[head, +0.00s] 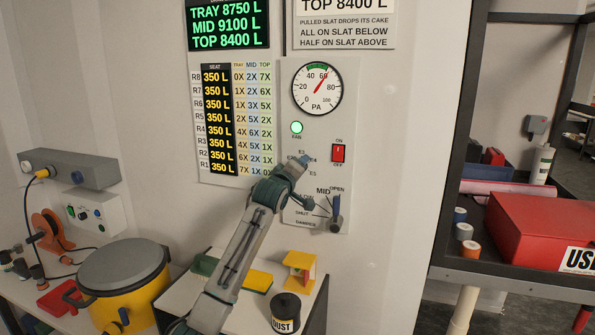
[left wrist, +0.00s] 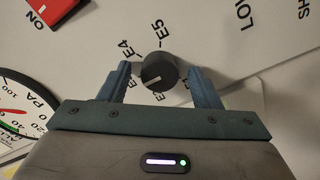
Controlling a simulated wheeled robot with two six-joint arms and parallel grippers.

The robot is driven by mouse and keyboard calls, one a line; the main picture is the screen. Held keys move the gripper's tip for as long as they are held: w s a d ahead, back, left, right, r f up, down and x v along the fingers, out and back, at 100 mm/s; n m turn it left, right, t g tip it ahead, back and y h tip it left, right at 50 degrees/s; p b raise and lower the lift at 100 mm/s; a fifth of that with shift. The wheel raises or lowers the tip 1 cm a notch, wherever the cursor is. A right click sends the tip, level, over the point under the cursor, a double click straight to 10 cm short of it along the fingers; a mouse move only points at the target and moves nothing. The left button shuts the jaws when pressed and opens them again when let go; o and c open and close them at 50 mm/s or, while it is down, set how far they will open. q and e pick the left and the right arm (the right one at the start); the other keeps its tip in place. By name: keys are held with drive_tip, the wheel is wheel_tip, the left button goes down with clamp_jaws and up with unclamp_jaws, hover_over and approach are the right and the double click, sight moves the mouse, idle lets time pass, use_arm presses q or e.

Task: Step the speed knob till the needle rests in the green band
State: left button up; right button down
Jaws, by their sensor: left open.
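The speed knob (left wrist: 159,72) is a black round knob with a pale mark, ringed by labels such as E4 and E5; the mark points to the lower left in the left wrist view. My left gripper (left wrist: 160,82) is open, its two blue-grey fingers on either side of the knob with visible gaps. In the head view my left gripper (head: 304,163) hides the knob. The round PA gauge (head: 317,90) has a green band (head: 317,67) at its top. Its red needle leans up and right, near 60, close to the band's right end. My right gripper is out of view.
A green lamp (head: 297,128) is lit beside the red on/off switch (head: 338,153). The damper lever (head: 336,212) sits below my gripper. A yellow pot (head: 150,292) and a black dust tin (head: 285,313) stand below; a red box (head: 540,230) lies on the right shelf.

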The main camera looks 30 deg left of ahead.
use_arm(q)
drive_tip(key=b+v, duration=0.4)
drive_tip(key=v, duration=0.6)
drive_tip(key=shift+s, duration=0.4)
